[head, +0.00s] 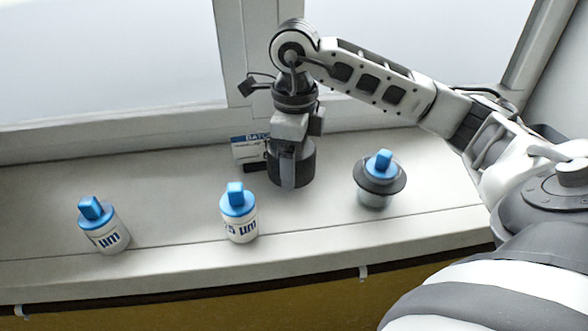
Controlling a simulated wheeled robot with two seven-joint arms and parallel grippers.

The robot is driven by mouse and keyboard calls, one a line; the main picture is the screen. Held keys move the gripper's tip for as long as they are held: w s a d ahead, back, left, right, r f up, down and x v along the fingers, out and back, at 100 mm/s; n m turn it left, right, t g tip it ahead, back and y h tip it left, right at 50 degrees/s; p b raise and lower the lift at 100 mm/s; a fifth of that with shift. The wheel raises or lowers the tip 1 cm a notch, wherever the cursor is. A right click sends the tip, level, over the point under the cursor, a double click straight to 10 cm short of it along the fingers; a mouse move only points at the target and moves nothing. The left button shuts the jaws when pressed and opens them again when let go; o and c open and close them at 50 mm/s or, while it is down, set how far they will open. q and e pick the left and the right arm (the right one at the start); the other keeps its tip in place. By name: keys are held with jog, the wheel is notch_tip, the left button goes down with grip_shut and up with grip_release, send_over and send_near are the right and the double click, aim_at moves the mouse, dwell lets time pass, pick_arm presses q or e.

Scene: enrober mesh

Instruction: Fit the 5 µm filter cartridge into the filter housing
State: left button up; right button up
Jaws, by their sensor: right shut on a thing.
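A white cartridge with a blue cap (240,212) stands upright on the sill in the middle; its label ends in "5 µm", and its left edge curves out of sight. A second such cartridge (103,226) stands at the left, with only "µm" clear. At the right, a blue-capped piece (380,163) sits in the grey flanged filter housing (374,198); any label on it is hidden. My right gripper (289,172) points down behind and between the middle cartridge and the housing. It is shut on a dark grey cylinder (302,165), low over the sill. My left gripper is out of view.
A white and blue card marked "BATC..." (248,146) stands behind, partly hidden by my right gripper. The window frame (200,115) bounds the sill (165,205) at the back. The sill's front edge drops off. There is free room between the two cartridges.

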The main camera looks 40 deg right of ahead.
jog(key=shift+w+f, duration=0.2)
jog(key=shift+f, duration=1.75)
jog(key=o, duration=1)
jog(key=shift+o, duration=0.2)
jog(key=shift+r, duration=0.1)
